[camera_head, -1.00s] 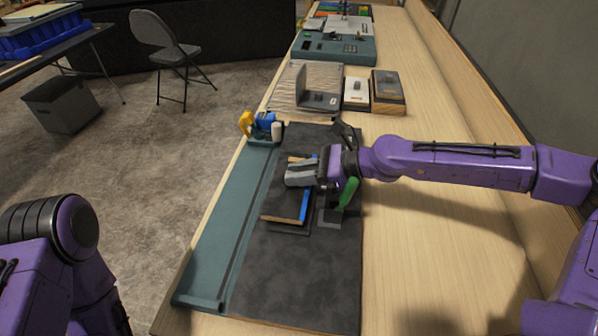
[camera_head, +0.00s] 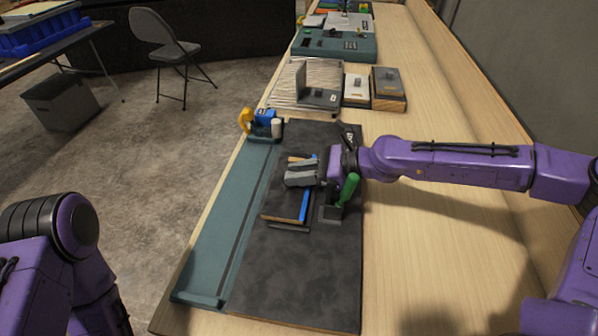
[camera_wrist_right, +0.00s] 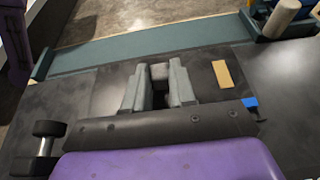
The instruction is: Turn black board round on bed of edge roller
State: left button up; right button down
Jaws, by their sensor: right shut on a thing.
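The black board (camera_head: 284,203) lies on the dark bed (camera_head: 295,272) of the edge roller, beside its teal rail (camera_head: 205,262). A blue strip runs along its right edge and a tan strip along its near edge. My right gripper (camera_head: 300,173) reaches in from the right, low over the board's far half. The fingers hide part of the board. My left gripper is out of view; only left arm links show.
A green handle (camera_head: 348,187) on a dark block stands close to the board's right side. A blue and yellow tool with a white roller (camera_head: 277,128) sits at the rail's far end. Farther back are a grey tray and small blocks. The bed's near part is clear.

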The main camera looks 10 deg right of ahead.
jog(key=shift+f, duration=0.3)
dwell(0.4)
jog(key=c, duration=0.8)
grip_release()
jog(key=shift+c, duration=0.2)
jog(key=p+v, duration=0.1)
jog(key=v, duration=0.5)
jog(key=p+v, duration=0.1)
jog(key=v, duration=0.2)
jog(key=shift+r+p, duration=0.3)
jog(key=shift+r, duration=0.1)
jog(key=shift+s+d, duration=0.25)
jog(key=shift+d, duration=0.3)
jog(key=shift+p, duration=0.3)
